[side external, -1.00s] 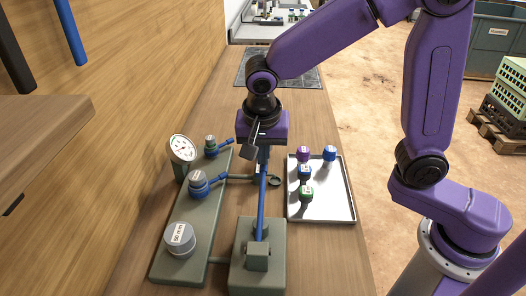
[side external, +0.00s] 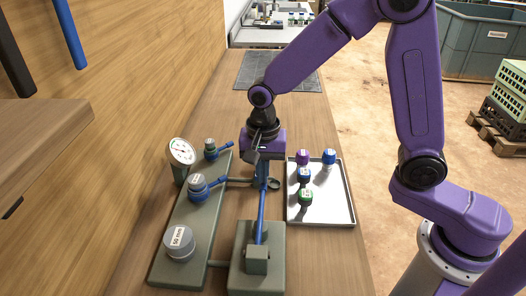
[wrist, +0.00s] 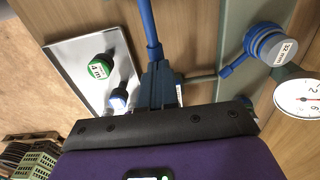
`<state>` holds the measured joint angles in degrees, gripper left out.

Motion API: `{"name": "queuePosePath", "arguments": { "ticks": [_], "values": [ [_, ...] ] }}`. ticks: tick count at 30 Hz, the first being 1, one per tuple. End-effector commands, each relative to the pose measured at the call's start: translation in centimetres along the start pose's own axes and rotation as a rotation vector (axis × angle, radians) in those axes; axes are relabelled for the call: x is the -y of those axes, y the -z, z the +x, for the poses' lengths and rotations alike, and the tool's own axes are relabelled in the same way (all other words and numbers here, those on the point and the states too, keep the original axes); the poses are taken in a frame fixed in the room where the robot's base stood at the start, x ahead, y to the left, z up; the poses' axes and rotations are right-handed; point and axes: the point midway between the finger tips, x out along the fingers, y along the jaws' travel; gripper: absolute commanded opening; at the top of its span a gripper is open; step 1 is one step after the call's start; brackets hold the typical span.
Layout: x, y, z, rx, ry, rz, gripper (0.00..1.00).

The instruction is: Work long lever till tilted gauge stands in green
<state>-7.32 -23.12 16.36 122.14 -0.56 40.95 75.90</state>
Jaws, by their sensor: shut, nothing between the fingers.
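The long blue lever (side external: 260,220) rises from a grey-green pump block (side external: 243,270). It also shows in the wrist view (wrist: 149,25). My gripper (side external: 262,182) is shut at the lever's far end, its fingers (wrist: 160,88) meeting the lever there. The lever's tip is hidden by the fingers, and I cannot tell whether it is gripped. The tilted round gauge (side external: 182,151), with a white face, stands at the far left of the manifold plate (side external: 207,225). It is partly in the wrist view (wrist: 298,100).
A tray (side external: 335,208) with several coloured caps lies right of the lever. A wooden wall (side external: 150,90) bounds the left.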

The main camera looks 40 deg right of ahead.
Motion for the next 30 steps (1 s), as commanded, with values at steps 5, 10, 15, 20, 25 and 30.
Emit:
{"name": "queuePosePath", "arguments": {
  "ticks": [5,10,15,20,25,30],
  "values": [
    [-0.3,0.3,-0.4,-0.003,-0.009,-0.001,0.00],
    [-0.2,0.4,-3.6,-0.004,0.003,0.001,0.00],
    [-0.1,0.7,-7.4,-0.004,0.007,0.002,0.00],
    [0.0,0.8,-10.5,-0.003,0.006,0.000,0.00],
    [0.0,1.0,-12.8,-0.002,0.004,0.001,0.00],
    [0.0,1.1,-13.9,-0.001,0.003,0.000,0.00]
  ]
}}
